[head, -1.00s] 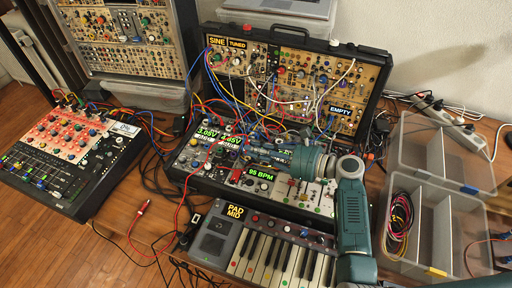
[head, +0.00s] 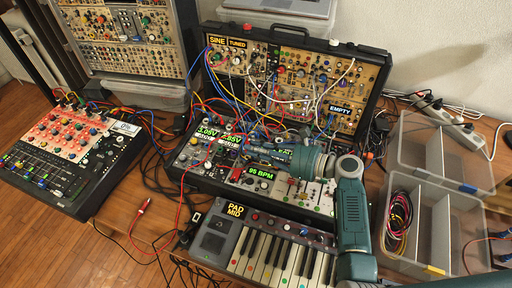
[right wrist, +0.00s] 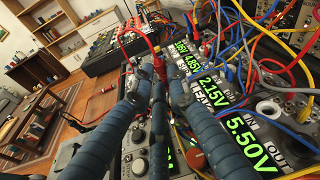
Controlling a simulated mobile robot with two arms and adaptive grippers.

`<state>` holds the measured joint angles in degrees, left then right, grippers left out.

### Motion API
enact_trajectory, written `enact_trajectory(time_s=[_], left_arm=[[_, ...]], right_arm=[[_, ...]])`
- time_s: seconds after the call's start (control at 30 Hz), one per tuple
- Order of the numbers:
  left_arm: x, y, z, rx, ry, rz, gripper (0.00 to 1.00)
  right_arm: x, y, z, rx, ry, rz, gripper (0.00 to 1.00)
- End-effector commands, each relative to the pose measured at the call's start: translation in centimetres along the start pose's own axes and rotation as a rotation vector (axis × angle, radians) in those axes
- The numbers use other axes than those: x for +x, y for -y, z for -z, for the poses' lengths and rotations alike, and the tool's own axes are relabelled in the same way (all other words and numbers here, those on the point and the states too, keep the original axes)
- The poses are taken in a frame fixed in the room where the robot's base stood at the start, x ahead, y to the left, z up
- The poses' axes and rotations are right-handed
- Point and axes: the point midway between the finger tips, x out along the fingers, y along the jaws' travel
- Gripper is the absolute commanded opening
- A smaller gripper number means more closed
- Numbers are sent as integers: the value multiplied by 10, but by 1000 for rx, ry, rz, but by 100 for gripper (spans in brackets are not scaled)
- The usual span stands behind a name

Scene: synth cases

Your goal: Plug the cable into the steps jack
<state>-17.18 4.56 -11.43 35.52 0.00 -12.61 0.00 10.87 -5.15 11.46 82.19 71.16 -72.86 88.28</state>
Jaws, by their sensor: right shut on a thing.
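My right gripper (head: 247,152) is low over the middle of the small synth case (head: 185,160). In the right wrist view its ridged fingers (right wrist: 156,82) are closed together on a cable end that they mostly hide. A red plug (right wrist: 158,66) shows just beyond the fingertips; I cannot tell whether it is seated in a jack. My left gripper is not in view.
A taller open case (head: 290,55) full of patch cables stands behind. The keyboard (head: 270,260) is in front, the red-panelled mixer (head: 60,150) at left, and a clear divided box (head: 450,225) at right. Many cables cross close to the gripper.

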Motion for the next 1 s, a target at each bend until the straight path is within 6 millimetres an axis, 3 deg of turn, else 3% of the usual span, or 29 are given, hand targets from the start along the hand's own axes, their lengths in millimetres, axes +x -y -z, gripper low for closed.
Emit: enact_trajectory(time_s=[1.0], left_arm=[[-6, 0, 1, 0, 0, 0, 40]], right_arm=[[0, 0, 1, 0, -1, 0, 0]])
